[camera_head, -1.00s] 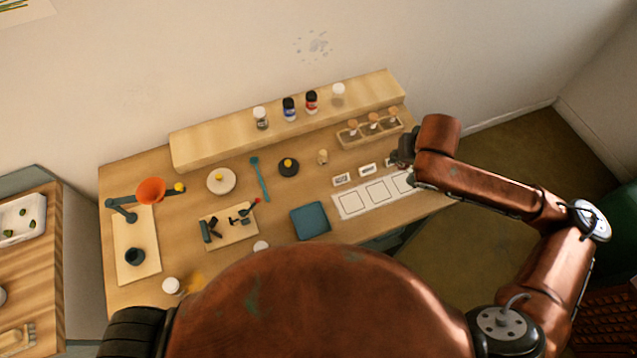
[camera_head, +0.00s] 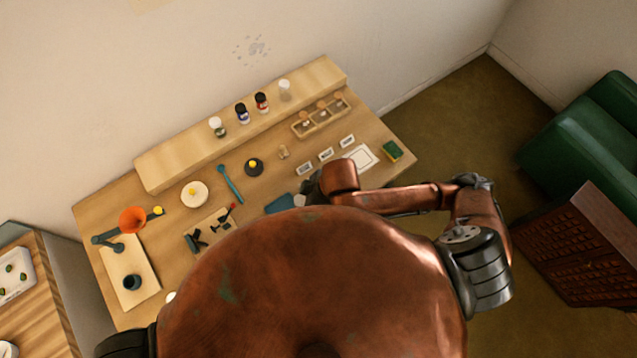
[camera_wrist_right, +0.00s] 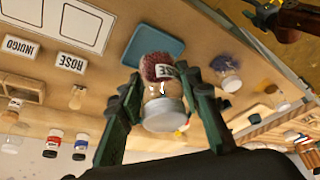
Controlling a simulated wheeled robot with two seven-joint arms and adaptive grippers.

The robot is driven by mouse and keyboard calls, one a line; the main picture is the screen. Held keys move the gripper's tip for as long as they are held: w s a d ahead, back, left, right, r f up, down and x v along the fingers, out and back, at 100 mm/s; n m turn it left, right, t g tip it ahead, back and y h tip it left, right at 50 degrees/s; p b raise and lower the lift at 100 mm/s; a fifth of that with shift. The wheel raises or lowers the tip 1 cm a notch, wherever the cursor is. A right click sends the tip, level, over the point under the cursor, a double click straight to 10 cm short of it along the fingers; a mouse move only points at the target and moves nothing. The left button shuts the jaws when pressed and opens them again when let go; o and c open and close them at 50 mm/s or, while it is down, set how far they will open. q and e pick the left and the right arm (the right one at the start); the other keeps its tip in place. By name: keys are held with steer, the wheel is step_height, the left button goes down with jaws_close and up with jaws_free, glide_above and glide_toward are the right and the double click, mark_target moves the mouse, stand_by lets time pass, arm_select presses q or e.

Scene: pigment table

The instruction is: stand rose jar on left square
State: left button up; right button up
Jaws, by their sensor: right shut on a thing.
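The rose jar (camera_wrist_right: 162,88), with dark pink pigment, a ROSE label and a pale lid, is between the fingers of my right gripper (camera_wrist_right: 163,98) in the wrist view. The gripper is shut on it; the jar's height above the table is hard to judge. My left gripper is out of view.
The blue tray (camera_wrist_right: 153,46) lies beside the mat. Label cards (camera_head: 326,154) stand behind the mat. A green and yellow sponge (camera_head: 391,150) lies to its right. A wooden rack (camera_head: 320,119) and a raised shelf (camera_head: 180,160) with several jars are at the back.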

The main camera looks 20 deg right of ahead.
steer(key=w+d+f+b, duration=0.1)
steer(key=w+d+f, duration=0.1)
steer(key=w+f, duration=0.1)
steer(key=w+d+f, duration=0.3)
steer(key=w, duration=0.1)
steer(key=w+d+f+b, duration=0.1)
steer(key=w+d+f, duration=0.1)
steer(key=w, duration=0.1)
steer(key=shift+w+d+f+b, duration=0.15)
steer(key=shift+w+f+b, duration=0.05)
steer(key=shift+f+b, duration=0.2)
steer(key=shift+w+d+f, duration=0.15)
steer(key=shift+w+f, duration=0.05)
steer(key=shift+f, duration=0.15)
steer(key=shift+w+d+f, duration=0.1)
steer(key=shift+f, duration=1.55)
steer(key=shift+f, duration=0.1)
steer(key=o, duration=1.2)
